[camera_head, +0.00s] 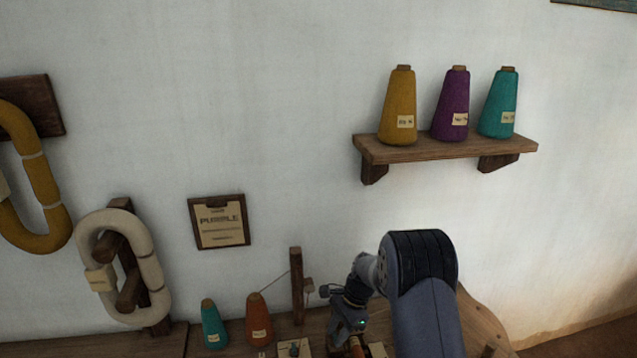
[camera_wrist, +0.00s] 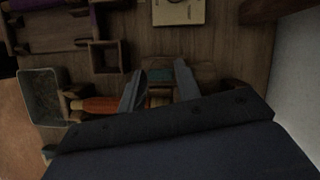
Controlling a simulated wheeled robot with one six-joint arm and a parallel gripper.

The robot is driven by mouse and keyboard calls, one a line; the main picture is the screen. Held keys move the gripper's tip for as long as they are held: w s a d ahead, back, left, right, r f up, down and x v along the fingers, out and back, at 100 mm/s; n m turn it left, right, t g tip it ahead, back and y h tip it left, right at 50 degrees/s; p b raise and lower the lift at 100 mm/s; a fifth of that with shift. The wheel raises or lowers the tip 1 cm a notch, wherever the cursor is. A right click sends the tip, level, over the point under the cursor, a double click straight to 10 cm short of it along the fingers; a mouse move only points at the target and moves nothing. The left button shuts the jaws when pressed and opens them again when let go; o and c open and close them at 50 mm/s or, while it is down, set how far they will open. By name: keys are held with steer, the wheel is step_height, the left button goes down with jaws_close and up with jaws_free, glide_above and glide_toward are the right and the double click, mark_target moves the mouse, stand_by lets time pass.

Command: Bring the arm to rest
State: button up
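My gripper (camera_head: 348,338) is low over the wooden bench (camera_head: 160,346) at the bottom of the head view, with the arm bent above it. In the wrist view the two fingers of my gripper (camera_wrist: 160,70) stand apart with a gap between them, and I see nothing held. An orange spool-like piece (camera_wrist: 100,105) lies below the fingers, partly hidden by the left one. My wrist covers the lower part of the wrist view.
A wall shelf (camera_head: 440,149) holds yellow, purple and teal cones at upper right. A teal cone (camera_head: 213,325), an orange cone (camera_head: 258,320) and an upright post (camera_head: 297,298) stand left of my gripper. A grey bin (camera_wrist: 41,96) shows in the wrist view.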

steer(key=shift+s+r+m+t+p, duration=0.1)
steer(key=shift+m+t+p, duration=0.25)
steer(key=shift+m, duration=0.75)
steer(key=shift+d+r+m+t, duration=0.15)
steer(key=shift+r+m+t, duration=0.1)
steer(key=shift+r+m, duration=0.05)
steer(key=shift+v, duration=1.05)
steer(key=shift+f, duration=0.1)
